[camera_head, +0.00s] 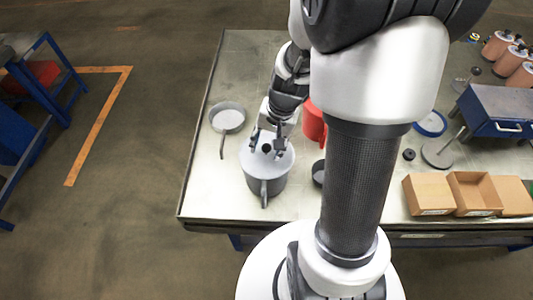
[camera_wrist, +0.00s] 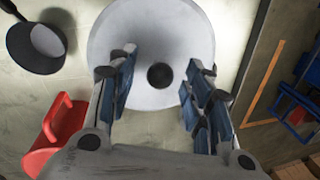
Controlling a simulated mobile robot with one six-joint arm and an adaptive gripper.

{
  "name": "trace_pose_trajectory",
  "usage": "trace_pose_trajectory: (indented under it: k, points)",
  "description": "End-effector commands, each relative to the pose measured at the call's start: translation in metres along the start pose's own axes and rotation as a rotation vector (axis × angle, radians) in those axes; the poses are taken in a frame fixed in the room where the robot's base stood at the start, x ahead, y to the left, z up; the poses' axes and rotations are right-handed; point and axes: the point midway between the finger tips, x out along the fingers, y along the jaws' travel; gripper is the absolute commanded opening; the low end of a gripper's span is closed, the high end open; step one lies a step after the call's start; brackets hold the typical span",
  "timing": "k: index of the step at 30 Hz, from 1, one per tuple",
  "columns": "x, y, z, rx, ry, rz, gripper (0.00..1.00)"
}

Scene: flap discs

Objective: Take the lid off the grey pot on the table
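The grey pot (camera_head: 265,184) stands near the front left of the table, with its handle facing the front edge. Its round grey lid (camera_head: 283,160) is on top and carries a black knob (camera_head: 267,148). In the wrist view the lid (camera_wrist: 150,25) fills the upper middle, with the knob (camera_wrist: 160,76) near its lower part. My gripper (camera_head: 267,144) is over the lid, pointing down. Its fingers are spread open, one on each side of the knob, with clear gaps in the wrist view (camera_wrist: 160,70). Their exact height above the lid cannot be told.
A grey pan (camera_head: 228,117) lies left of the pot. A red container (camera_head: 313,122) and a dark round vessel (camera_head: 319,173) are to the right, partly hidden by my arm. Cardboard boxes (camera_head: 429,193) and a blue case (camera_head: 497,112) are farther right. The table's left edge is close.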

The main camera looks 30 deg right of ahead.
Motion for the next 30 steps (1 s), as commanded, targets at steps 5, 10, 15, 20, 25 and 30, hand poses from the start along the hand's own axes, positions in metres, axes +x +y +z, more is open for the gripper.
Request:
trace_pose_trajectory:
  k: [5,10,15,20,25,30]
  points:
    - [-0.0002,0.0001,0.0000,0.000,0.000,0.000,0.32]
    - [-0.0003,0.0001,0.0000,0.000,0.000,0.000,0.21]
    - [-0.0003,0.0002,0.0000,0.000,0.000,0.000,0.09]
    - [-0.0003,0.0002,0.0000,0.000,0.000,0.000,0.00]
    - [-0.0003,0.0001,-0.0001,0.000,0.000,0.000,0.00]
    - [-0.0004,0.0001,-0.0002,0.000,0.000,0.000,0.00]
